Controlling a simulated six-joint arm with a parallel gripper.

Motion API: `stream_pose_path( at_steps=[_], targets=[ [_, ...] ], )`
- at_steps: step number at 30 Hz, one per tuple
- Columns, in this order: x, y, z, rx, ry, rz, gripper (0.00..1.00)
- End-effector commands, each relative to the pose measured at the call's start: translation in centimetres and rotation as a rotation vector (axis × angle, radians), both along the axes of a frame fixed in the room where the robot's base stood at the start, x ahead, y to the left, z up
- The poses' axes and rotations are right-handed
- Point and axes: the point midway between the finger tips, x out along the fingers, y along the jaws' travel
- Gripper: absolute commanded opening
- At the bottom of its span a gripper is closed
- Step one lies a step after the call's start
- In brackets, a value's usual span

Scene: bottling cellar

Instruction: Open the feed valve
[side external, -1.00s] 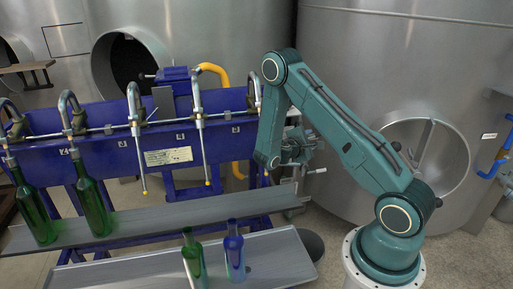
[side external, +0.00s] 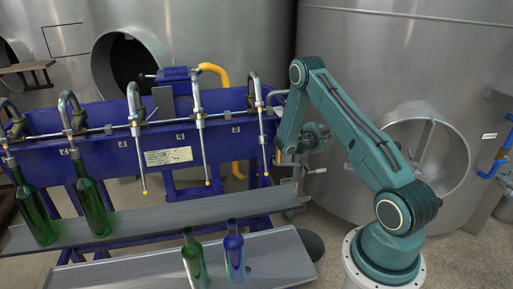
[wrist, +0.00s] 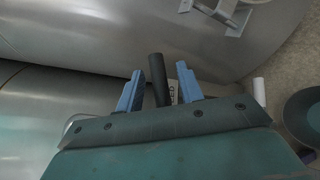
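In the wrist view the black handle (wrist: 157,78) of the feed valve stands between the two blue fingers of my gripper (wrist: 160,88). The fingers are apart, with a gap showing on each side of the handle. A pale tag (wrist: 174,92) with dark lettering, which seems to read FEED, is just right of the handle. The valve's body is hidden below my gripper's dark front plate. In the side external view my wrist is at the right end of the blue filling machine (side external: 105,160); the fingers and the handle cannot be made out there.
Green bottles (side external: 94,205) stand under filling spouts on the left. A green bottle (side external: 194,262) and a blue bottle (side external: 234,255) stand on the front conveyor (side external: 150,268). A large steel tank (side external: 370,60) rises close behind my arm. A crank handle (side external: 316,171) sticks out below my wrist.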

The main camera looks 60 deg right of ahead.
Motion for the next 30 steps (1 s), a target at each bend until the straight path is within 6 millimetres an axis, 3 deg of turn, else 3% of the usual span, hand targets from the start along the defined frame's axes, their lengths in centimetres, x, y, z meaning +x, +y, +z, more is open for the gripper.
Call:
stream_pose_path(
  at_steps=[10, 16, 30],
  targets=[
    [-0.05, -0.27, -0.07, 0.0, 0.001, 0.0, 0.37],
    [-0.05, -0.25, -0.06, 0.0, 0.0, 0.0, 0.0],
    [0.11, -0.11, 0.33, -0.062, 0.065, 0.001, 0.0]
  ],
)
